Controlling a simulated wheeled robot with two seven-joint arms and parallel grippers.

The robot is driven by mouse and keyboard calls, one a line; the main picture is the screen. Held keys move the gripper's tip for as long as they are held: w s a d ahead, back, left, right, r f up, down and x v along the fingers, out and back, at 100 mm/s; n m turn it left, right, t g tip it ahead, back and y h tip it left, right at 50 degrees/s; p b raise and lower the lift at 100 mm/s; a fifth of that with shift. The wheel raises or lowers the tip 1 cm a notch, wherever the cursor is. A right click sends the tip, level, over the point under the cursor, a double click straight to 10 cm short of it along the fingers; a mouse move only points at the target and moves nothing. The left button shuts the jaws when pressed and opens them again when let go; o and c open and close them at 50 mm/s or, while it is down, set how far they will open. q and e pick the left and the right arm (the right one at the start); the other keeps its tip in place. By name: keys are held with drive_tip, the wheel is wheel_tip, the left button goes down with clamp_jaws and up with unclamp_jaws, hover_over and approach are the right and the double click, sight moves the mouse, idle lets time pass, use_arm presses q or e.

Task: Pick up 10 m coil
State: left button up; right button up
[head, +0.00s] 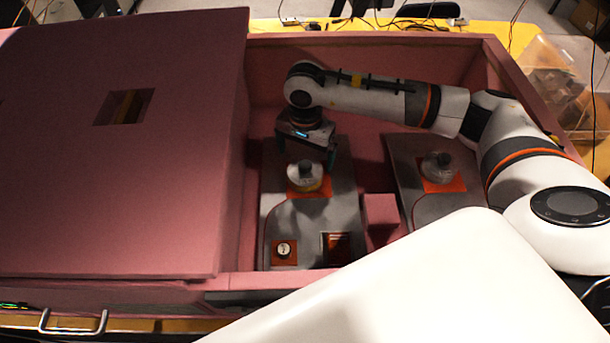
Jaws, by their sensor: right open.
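A round pale coil-like piece with a dark knob on top (304,178) sits on an orange square on the left grey panel. A similar round piece (439,168) sits on an orange square of the right grey panel. I cannot read labels, so I cannot tell which is the 10 m coil. My right gripper (306,158) points down over the left piece. Its dark fingers are apart, one on each side of the piece's top, and I cannot tell whether they touch it. My left gripper is not in view.
Pink foam walls (370,42) surround the panels, and a large pink cover (180,190) stands over the left side. A small white round piece (284,250) and a dark red square recess (337,248) are at the front of the left panel. A pink block (381,213) stands between the panels.

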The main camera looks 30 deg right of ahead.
sight(306, 165)
drive_tip(key=shift+w+a+f, duration=0.1)
drive_tip(key=shift+w+f, duration=0.1)
drive_tip(key=shift+f, duration=0.15)
wheel_tip(306, 165, down, 2)
drive_tip(key=shift+s+f, duration=0.1)
drive_tip(key=shift+s, duration=0.05)
drive_tip(key=shift+s+f+b, duration=0.2)
drive_tip(key=shift+f+b, duration=0.45)
drive_tip(key=shift+f, duration=0.65)
drive_tip(key=shift+w, duration=0.15)
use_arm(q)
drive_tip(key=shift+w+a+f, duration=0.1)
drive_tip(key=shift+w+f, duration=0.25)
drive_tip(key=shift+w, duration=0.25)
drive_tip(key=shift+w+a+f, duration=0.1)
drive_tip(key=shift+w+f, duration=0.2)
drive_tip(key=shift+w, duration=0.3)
use_arm(e)
drive_tip(key=shift+r, duration=0.1)
drive_tip(key=c, duration=1.1)
